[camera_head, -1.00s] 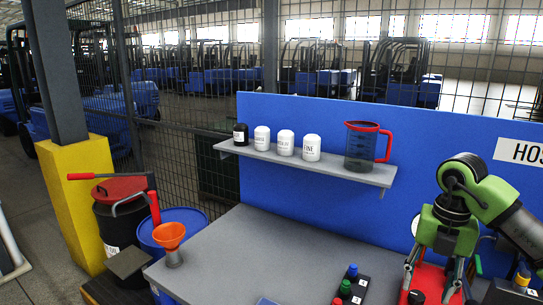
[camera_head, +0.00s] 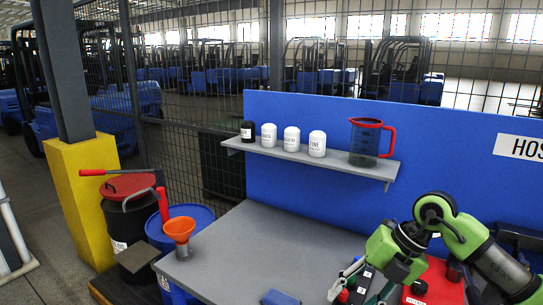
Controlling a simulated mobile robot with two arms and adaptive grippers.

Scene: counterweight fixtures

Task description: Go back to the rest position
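My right gripper (camera_head: 355,296) comes in from the right on a green and black arm and points down and to the left at the lower edge of the view. Its two silver fingers are spread apart, with no held object visible between them. A black box with coloured caps (camera_head: 361,283) is behind the fingers and partly hidden by them; I cannot tell whether they touch it. A red case (camera_head: 440,284) lies just right of the gripper. My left gripper is out of view.
The grey worktop (camera_head: 265,245) is mostly clear. An orange funnel (camera_head: 179,230) stands at its left edge. A shelf (camera_head: 310,156) on the blue panel holds several bottles and a clear jug (camera_head: 365,140) with a red handle. A blue object (camera_head: 280,298) shows at the lower edge.

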